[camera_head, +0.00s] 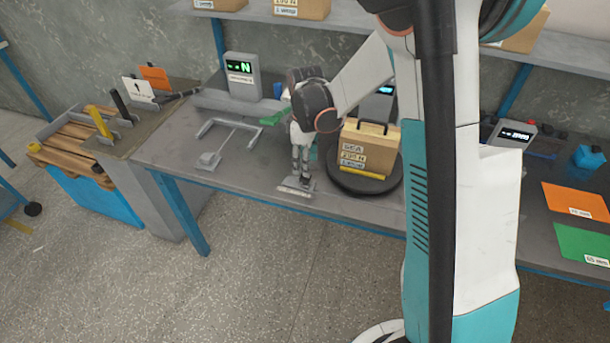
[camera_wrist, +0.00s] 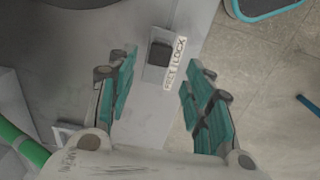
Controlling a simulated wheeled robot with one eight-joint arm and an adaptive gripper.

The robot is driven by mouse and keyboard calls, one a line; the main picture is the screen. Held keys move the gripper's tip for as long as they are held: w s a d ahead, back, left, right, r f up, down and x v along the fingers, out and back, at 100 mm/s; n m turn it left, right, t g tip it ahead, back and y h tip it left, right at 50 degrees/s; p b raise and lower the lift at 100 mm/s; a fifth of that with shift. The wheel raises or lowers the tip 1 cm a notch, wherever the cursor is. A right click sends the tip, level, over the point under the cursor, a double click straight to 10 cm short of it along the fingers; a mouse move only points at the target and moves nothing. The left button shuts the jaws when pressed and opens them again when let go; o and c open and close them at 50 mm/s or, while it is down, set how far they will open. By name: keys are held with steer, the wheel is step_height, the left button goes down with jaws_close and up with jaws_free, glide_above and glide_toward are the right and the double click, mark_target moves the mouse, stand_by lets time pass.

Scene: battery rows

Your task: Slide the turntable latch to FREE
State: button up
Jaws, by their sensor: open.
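The turntable (camera_head: 345,181) is a dark round disc on the bench with a cardboard box (camera_head: 367,147) standing on it. The latch is a small black knob (camera_wrist: 160,52) on a grey plate in the wrist view. A white label (camera_wrist: 174,62) beside it reads FREE and LOCK; the knob sits beside the LOCK end. My gripper (camera_wrist: 160,76) is open, its teal-padded fingers on either side of the plate, with nothing held. In the head view my gripper (camera_head: 299,183) is low over the bench's front edge, left of the turntable, and hides the knob there.
A grey frame fixture (camera_head: 209,159) lies on the bench to the left. A display showing N (camera_head: 241,75) stands behind. Orange (camera_head: 575,201) and green (camera_head: 583,243) sheets lie at the right. The floor (camera_wrist: 263,75) opens right of the bench edge in the wrist view.

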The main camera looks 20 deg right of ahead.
mark_target(305, 181)
step_height(305, 181, down, 5)
steer(key=shift+f+b, duration=0.15)
steer(key=shift+b, duration=0.5)
jaws_close()
